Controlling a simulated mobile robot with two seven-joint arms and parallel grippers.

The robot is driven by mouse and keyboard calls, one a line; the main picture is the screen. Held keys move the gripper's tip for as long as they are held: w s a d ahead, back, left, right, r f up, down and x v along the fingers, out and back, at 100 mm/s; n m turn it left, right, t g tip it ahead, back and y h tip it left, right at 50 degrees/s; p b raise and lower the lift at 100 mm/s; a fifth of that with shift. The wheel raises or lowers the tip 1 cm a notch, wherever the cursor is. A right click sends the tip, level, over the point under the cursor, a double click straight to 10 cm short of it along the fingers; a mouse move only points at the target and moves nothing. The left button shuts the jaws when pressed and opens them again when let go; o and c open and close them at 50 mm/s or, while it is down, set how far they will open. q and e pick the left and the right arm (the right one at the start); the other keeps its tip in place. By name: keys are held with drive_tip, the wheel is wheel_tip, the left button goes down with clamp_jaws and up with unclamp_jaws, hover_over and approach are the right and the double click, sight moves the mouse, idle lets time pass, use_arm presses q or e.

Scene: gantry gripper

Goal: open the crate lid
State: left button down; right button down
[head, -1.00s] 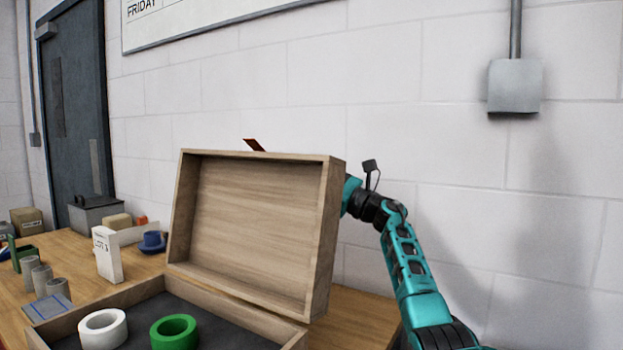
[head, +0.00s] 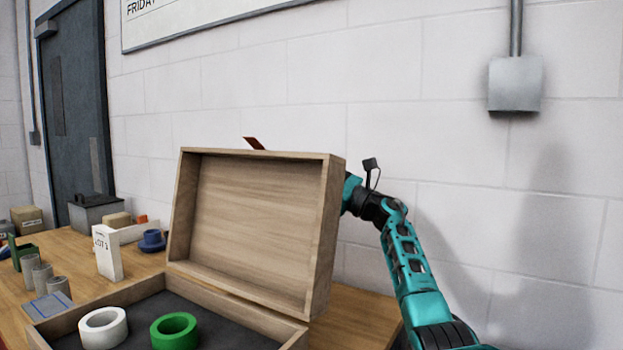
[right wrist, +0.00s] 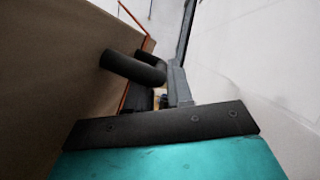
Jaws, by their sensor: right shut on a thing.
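The wooden crate (head: 290,328) sits on the table with its lid (head: 255,225) standing up, inner face toward me, tilted slightly back. A reddish-brown tab (head: 254,143) sticks up behind the lid's top edge. My right arm reaches behind the lid from the right, and the lid hides its gripper in the head view. In the right wrist view my right gripper (right wrist: 160,92) is shut at a dark rounded handle (right wrist: 130,68) beside the lid's brown outer face (right wrist: 50,75). The exact contact is dark and partly hidden. My left gripper is not in view.
A white tape roll (head: 103,328) and a green tape roll (head: 174,331) lie in the crate. A white LOT box (head: 107,253), a blue item (head: 152,241) and grey cylinders (head: 42,275) stand left of it. The wall is close behind the lid.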

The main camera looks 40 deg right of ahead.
sight(310, 170)
drive_tip(key=a+r+n, duration=0.1)
drive_tip(key=s+a+r+n+y+b, duration=0.1)
drive_tip(key=a, duration=0.1)
drive_tip(key=a+r+n+g+b, duration=0.1)
drive_tip(key=shift+s+a+y, duration=0.2)
drive_tip(key=shift+a+y, duration=0.1)
drive_tip(key=shift+a, duration=0.1)
drive_tip(key=shift+a+r+n, duration=0.15)
drive_tip(key=shift+a+n, duration=0.05)
drive_tip(key=shift+n, duration=0.1)
drive_tip(key=c, duration=1.1)
unclamp_jaws()
drive_tip(key=shift+s, duration=0.1)
